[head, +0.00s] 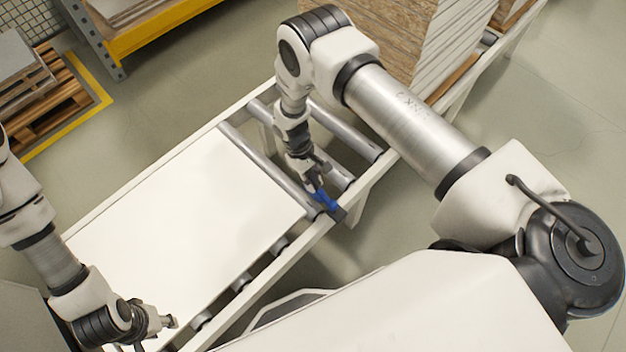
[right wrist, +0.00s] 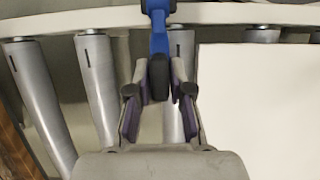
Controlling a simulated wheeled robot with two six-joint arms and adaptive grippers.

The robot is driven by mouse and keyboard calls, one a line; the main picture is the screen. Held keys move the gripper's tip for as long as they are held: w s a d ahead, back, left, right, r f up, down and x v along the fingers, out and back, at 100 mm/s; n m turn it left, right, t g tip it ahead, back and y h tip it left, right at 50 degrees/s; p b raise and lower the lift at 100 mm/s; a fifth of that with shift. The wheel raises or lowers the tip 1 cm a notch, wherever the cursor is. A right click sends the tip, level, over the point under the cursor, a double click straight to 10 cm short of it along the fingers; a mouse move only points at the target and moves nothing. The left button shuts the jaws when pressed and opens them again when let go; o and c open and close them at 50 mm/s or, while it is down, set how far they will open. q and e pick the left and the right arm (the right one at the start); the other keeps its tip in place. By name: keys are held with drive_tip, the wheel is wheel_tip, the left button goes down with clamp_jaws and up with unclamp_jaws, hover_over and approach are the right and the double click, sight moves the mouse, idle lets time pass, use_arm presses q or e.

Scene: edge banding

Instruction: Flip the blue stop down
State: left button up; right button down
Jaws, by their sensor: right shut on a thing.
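The blue stop (head: 326,201) is at the near rail of the roller conveyor, just beyond the right corner of the white panel (head: 185,215). In the right wrist view the blue stop (right wrist: 159,38) runs from the rail toward me and ends in a dark tip between the fingers. My right gripper (head: 315,184) is shut on the blue stop; its fingers (right wrist: 158,88) lie on both sides of the tip. My left gripper (head: 158,334) is open and empty over the near left part of the white panel.
The conveyor rail (head: 365,190) and bare rollers (head: 345,130) lie around my right gripper. A stack of boards (head: 440,45) stands beyond, at the upper right. A yellow-edged rack (head: 150,35) and a pallet (head: 50,100) are at the upper left.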

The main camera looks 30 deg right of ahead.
drive_tip(key=c, duration=1.2)
unclamp_jaws()
drive_tip(key=shift+f, duration=0.1)
drive_tip(key=shift+o, duration=0.4)
drive_tip(key=v, duration=1.2)
